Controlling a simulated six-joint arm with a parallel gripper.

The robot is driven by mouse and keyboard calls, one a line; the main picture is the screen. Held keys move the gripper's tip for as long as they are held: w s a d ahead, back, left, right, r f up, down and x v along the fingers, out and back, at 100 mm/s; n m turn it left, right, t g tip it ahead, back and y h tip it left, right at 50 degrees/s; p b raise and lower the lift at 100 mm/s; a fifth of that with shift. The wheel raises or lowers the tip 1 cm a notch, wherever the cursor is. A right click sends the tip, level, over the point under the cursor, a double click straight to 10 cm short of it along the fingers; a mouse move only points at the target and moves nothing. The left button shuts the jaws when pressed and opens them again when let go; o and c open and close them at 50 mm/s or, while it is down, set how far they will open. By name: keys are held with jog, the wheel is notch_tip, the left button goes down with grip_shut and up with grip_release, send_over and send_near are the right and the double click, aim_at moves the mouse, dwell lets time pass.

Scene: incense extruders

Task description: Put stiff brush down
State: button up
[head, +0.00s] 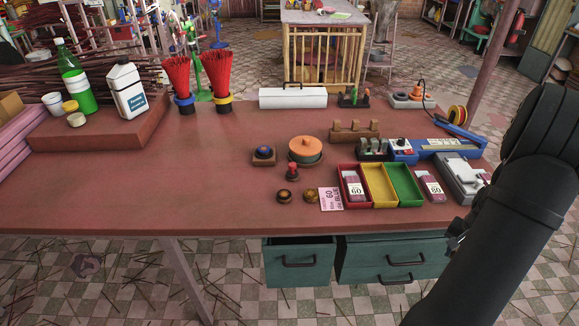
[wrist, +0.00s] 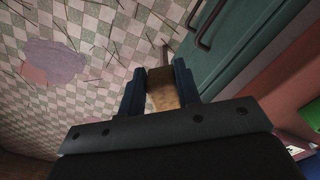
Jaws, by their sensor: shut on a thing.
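The stiff brush (wrist: 162,90) shows in the wrist view as a tan, wood-coloured block between the two dark fingers of my gripper (wrist: 160,82). The fingers are shut on it, one on each side. The rest of the brush is hidden behind the gripper body. Floor tiles and a teal drawer front lie beyond it, so the brush is held off the table. In the head view my dark arm crosses the right side, past the table's front right corner, and hides the brush.
The reddish table (head: 180,190) is clear at left and centre front. Red, yellow and green trays (head: 380,203) stand front right, near a pink card (head: 330,199) and small round knobs (head: 284,196). The left teal drawer (head: 298,263) below is pulled out.

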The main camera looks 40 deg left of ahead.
jog(key=shift+m, duration=0.5)
jog(key=w+r, duration=0.1)
jog(key=r, duration=0.1)
jog(key=w+r, duration=0.1)
jog(key=r, duration=0.1)
jog(key=w+a+r, duration=0.1)
jog(key=r, duration=0.1)
jog(key=shift+w+r, duration=0.35)
jog(key=w+a+r, duration=0.2)
jog(key=a+r, duration=0.2)
jog(key=r, duration=0.1)
jog(key=a+r+n, duration=0.2)
jog(key=a+n, duration=0.1)
jog(key=a, duration=1.1)
jog(key=n, duration=0.8)
send_over(260, 183)
jog(key=f, duration=0.3)
jog(key=d+f, duration=0.1)
jog(key=f, duration=0.1)
jog(key=shift+w, duration=0.2)
jog(key=shift+s+a+f, duration=0.25)
jog(key=shift+a+f, duration=0.05)
jog(key=shift+a, duration=0.1)
jog(key=shift+f, duration=1.9)
